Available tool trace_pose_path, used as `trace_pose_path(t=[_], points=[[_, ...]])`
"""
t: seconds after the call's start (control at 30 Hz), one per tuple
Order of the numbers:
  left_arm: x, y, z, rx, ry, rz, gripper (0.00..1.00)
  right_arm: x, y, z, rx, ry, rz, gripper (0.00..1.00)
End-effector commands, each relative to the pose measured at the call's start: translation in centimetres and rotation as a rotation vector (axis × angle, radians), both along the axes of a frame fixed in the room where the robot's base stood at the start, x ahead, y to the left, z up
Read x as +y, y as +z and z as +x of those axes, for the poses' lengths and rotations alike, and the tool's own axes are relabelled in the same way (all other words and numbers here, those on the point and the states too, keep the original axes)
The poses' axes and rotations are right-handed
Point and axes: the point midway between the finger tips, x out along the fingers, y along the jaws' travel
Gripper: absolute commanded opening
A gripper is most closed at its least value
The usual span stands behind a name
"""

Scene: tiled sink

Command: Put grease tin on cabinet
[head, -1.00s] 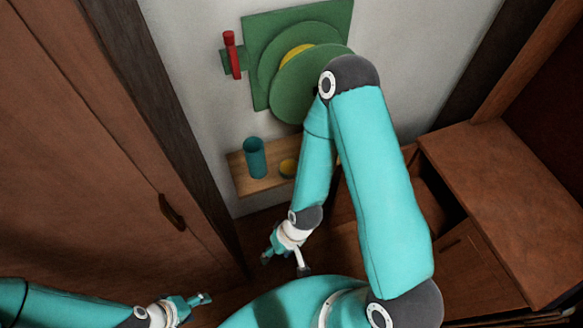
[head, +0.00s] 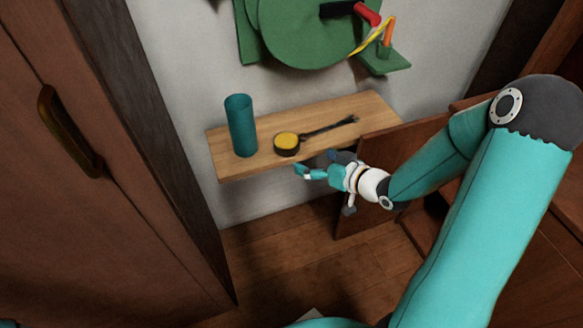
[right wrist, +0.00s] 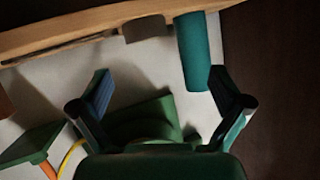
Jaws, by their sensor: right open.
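The grease tin (head: 286,144) is a small dark round tin with yellow contents. It stands on the wooden wall shelf (head: 350,112). My right gripper (head: 318,166) is open and empty, just in front of and below the shelf's front edge, a little right of the tin and apart from it. In the right wrist view, the open fingers (right wrist: 160,85) show with the tin (right wrist: 145,28) beyond them at the shelf edge. The brown cabinet (head: 535,262) is at the right, largely hidden by my right arm. My left gripper is out of view.
A tall teal cup (head: 240,125) stands left of the tin, and a dark thin tool (head: 330,127) lies to its right. A brown panel (head: 385,145) rises near the shelf's right end. A green wall fixture (head: 310,35) hangs above. A wooden door (head: 100,230) is at left.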

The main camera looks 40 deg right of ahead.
Motion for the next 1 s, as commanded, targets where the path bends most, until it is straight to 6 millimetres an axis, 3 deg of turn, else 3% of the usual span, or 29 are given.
trace_pose_path(t=[0.03, 0.2, 0.47, 0.63, 1.0], points=[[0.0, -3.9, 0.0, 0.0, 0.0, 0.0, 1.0, -1.2, -2.1, -0.5, -0.045, -0.002, -0.032, 1.0], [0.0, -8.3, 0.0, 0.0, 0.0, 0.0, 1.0, -2.9, -2.2, -2.1, -0.154, 0.028, -0.116, 1.0], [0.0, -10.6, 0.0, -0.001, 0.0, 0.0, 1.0, -3.3, -2.0, -3.0, -0.213, 0.062, -0.172, 1.0], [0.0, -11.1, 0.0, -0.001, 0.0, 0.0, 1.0, -2.8, -2.3, -0.9, -0.215, 0.07, -0.173, 1.0], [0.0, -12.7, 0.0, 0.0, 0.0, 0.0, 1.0, -1.7, -3.8, 6.3, -0.214, 0.066, -0.173, 1.0]])
